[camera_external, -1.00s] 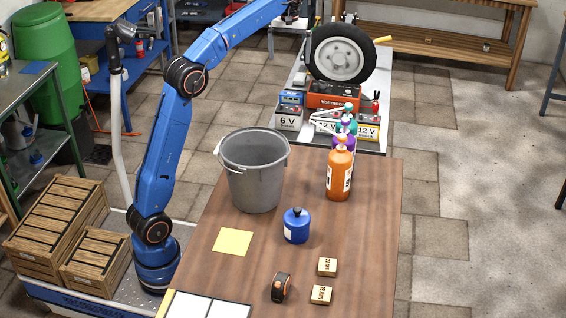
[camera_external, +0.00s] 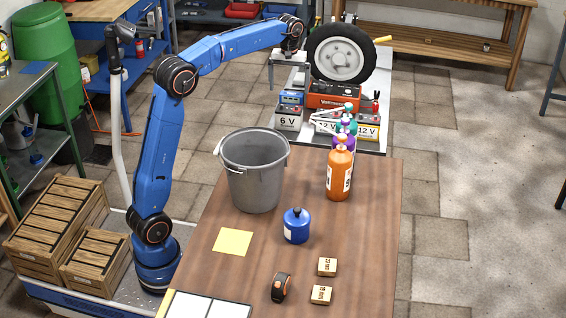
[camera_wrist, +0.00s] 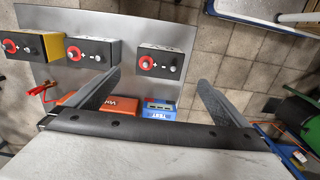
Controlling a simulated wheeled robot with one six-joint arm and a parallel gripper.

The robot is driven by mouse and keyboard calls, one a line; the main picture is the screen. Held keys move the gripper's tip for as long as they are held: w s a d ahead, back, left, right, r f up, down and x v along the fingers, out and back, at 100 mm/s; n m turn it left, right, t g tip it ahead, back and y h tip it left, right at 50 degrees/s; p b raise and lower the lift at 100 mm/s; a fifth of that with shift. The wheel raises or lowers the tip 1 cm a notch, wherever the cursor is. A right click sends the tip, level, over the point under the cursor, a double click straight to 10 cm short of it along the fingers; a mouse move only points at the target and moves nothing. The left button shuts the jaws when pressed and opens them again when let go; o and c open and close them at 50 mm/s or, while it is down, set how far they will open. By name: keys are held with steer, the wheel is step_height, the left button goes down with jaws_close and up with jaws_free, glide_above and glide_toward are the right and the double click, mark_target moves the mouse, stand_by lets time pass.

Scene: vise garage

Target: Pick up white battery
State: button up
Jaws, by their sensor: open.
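The 6 V battery (camera_external: 288,118) has a grey top and a pale, whitish front, and stands at the left end of the front row on the back bench. In the wrist view its dark top with a red knob (camera_wrist: 160,62) lies between and just beyond my fingertips. My gripper (camera_wrist: 157,80) is open and empty above the bench, apart from the batteries. A middle battery marked 12 V (camera_external: 326,126) is partly hidden by bottles. A yellow-fronted 12 V battery (camera_external: 367,129) stands at the right.
A blue tester (camera_external: 291,97), an orange charger (camera_external: 333,95) and a wheel (camera_external: 340,53) are behind the batteries. A grey bucket (camera_external: 254,172) and an orange bottle (camera_external: 340,172) stand on the wooden table (camera_external: 375,230) in front.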

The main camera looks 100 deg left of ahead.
mark_target(289, 109)
step_height(289, 109, down, 14)
steer(key=shift+w, duration=0.1)
steer(key=c, duration=1.9)
steer(key=shift+r, duration=0.1)
steer(key=shift+r, duration=0.1)
